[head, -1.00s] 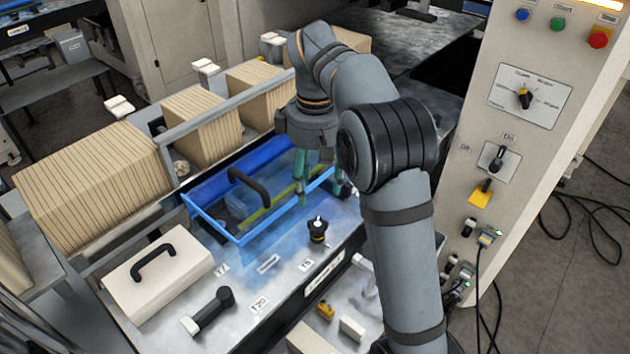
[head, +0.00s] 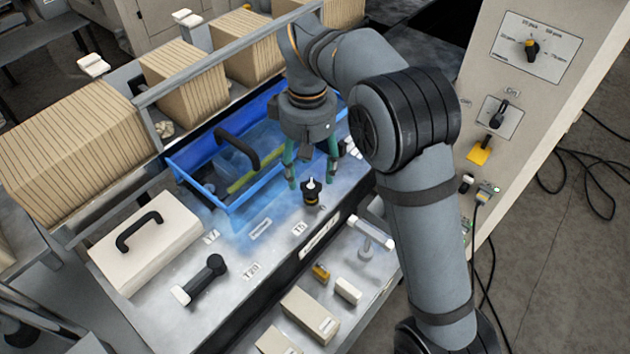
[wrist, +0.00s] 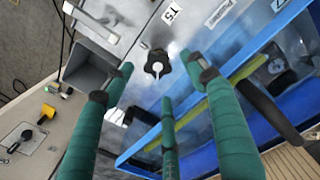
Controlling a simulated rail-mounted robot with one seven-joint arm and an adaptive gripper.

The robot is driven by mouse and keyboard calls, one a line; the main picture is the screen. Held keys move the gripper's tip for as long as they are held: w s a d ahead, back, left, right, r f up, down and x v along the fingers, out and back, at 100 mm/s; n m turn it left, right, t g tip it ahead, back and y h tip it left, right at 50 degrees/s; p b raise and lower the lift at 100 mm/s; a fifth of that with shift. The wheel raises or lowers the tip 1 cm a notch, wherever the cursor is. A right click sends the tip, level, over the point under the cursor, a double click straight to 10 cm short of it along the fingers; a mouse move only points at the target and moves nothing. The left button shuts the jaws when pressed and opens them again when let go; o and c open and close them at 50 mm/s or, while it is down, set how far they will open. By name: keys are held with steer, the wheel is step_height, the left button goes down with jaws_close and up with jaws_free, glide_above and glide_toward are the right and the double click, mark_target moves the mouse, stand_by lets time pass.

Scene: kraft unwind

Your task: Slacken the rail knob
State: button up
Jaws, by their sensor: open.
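A black lobed knob with a white pointer (head: 311,192), seemingly the rail knob, stands on the grey bench top beside a label that looks like T5. In the wrist view the knob (wrist: 157,64) shows upper centre, just beyond the fingertips. My gripper (head: 313,180) points down above the bench with its green fingers spread. Its fingers appear around or just above the knob, apart from it as far as I can see. In the wrist view my gripper (wrist: 160,78) is open and empty. The exact height gap is hard to tell.
A blue tray (head: 228,207) with a black handle lies close behind the knob. A black lever (head: 205,276) and a cream case (head: 145,250) are to the left. A shelf with small blocks (head: 311,312) sits in front. A control panel (head: 540,45) stands right.

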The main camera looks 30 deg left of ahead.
mark_target(310, 186)
step_height(310, 186, down, 5)
steer(key=shift+w, duration=0.1)
steer(key=shift+d, duration=0.1)
steer(key=c, duration=0.4)
steer(key=c, duration=0.7)
steer(key=shift+c, duration=0.5)
